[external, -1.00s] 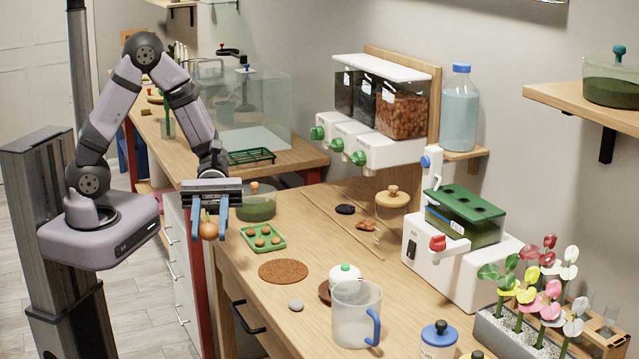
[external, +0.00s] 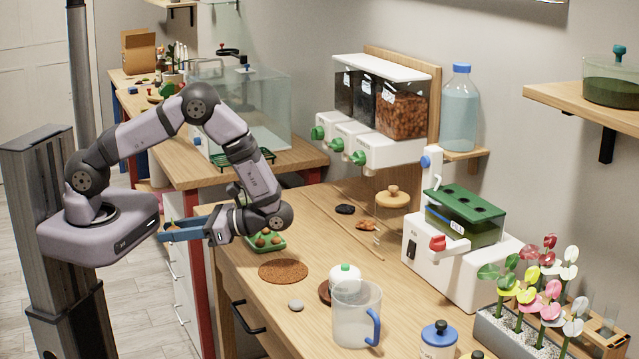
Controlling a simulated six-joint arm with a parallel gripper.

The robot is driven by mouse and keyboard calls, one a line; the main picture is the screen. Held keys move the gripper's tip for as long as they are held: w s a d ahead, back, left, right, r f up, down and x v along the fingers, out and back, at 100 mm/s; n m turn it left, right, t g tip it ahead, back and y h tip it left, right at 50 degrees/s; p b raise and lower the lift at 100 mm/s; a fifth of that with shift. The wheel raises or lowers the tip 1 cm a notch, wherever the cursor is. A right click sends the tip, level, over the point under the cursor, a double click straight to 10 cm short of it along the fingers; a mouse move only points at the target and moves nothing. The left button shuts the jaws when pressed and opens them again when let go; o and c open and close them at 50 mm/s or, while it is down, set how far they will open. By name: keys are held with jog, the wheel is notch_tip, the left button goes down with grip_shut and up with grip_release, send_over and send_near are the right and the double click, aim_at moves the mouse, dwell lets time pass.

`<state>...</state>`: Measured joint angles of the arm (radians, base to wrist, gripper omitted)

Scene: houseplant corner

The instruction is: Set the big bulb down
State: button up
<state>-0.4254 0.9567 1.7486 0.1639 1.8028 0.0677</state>
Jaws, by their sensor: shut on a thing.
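My gripper (external: 168,231) points to the left in the external view, its blue fingers level. It is shut on the big bulb (external: 171,225), a small brown shape at the fingertips, mostly hidden by the fingers. The bulb is held in the air, left of the workbench's edge in the picture. A green tray (external: 280,244) with several small brown bulbs (external: 262,242) sits on the bench behind my wrist, partly covered by it. A round cork mat (external: 283,271) lies bare in front of the tray.
A wooden-lidded jar (external: 392,198) and dark pieces lie behind. A white machine (external: 455,265) stands right. The bench middle is fairly clear.

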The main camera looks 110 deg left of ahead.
jog(key=w+a+r+m+t+y, duration=0.2)
jog(key=w+a+m+y, duration=0.2)
jog(key=a+m+y, duration=0.3)
jog(key=w+a+r+m+t+y, duration=0.2)
jog(key=w+a+m+y, duration=0.3)
jog(key=a+y, duration=0.35)
jog(key=w+a+r+m+t+y, duration=0.1)
jog(key=w+a+r+m+t, duration=0.2)
jog(key=w, duration=0.4)
jog(key=w+r+m+t+y, duration=0.2)
jog(key=w+r+m+t, duration=0.15)
jog(key=w+t, duration=0.3)
jog(key=w+a+r+m+t+y, duration=0.1)
jog(key=w+a+r+m+t, duration=0.1)
jog(key=w+m+t, duration=0.35)
jog(key=n+g, duration=0.2)
send_over(323, 248)
notch_tip(323, 248, down, 10)
jog(key=shift+f+p, duration=0.4)
jog(key=shift+f, duration=0.15)
jog(key=shift+f, duration=0.1)
jog(key=shift+f+b, duration=2.15)
jog(key=shift+f, duration=1.1)
jog(key=shift+f+b, duration=0.55)
